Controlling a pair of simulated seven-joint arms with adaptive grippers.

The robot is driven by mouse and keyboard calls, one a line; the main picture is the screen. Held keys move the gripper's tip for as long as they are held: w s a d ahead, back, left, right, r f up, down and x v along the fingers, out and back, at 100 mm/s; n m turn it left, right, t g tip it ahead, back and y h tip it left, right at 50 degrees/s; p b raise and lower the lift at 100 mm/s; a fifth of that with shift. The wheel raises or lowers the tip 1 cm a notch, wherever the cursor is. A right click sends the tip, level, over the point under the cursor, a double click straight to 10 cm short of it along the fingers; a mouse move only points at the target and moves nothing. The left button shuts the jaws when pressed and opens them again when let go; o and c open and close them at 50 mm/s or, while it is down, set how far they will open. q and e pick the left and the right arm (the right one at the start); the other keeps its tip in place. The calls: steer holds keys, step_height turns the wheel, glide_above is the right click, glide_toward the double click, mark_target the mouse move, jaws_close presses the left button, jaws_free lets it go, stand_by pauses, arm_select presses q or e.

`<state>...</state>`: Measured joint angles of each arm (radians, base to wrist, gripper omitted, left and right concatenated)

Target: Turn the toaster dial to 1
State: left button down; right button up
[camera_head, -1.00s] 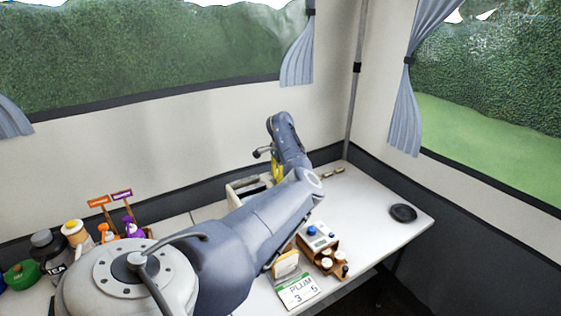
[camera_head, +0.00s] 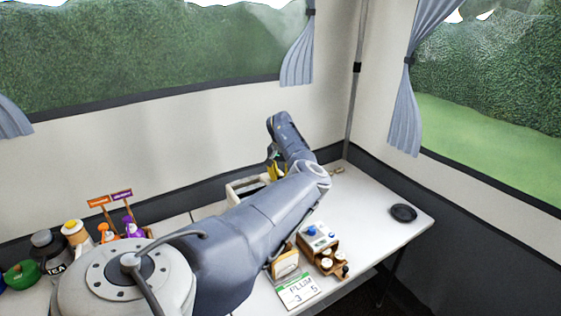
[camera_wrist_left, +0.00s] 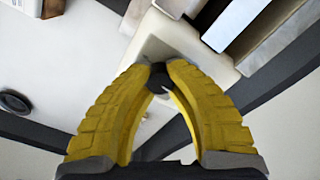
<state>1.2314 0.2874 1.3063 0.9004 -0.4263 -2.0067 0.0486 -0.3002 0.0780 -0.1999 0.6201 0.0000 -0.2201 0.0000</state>
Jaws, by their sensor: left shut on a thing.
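The cream toaster (camera_head: 234,190) stands against the back wall, partly hidden behind my left arm. In the left wrist view its pale end face (camera_wrist_left: 180,42) is just beyond my fingertips. My left gripper (camera_wrist_left: 158,72) has yellow fingers closed around a small dark dial (camera_wrist_left: 158,82) on that face. The dial's markings and pointer cannot be read. In the head view the left gripper (camera_head: 276,171) is small, at the toaster's right end. My right gripper is not in view.
A black disc (camera_head: 403,212) lies at the table's right end. A wooden holder (camera_head: 327,259) and a PLUM card (camera_head: 298,290) sit at the front. Bottles and jars (camera_head: 75,232) crowd the left. The right part of the white table (camera_head: 370,200) is mostly clear.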

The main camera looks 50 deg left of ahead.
arm_select(q)
steer(key=shift+n, duration=0.7)
steer(key=c, duration=1.1)
jaws_free()
step_height(320, 180, up, 12)
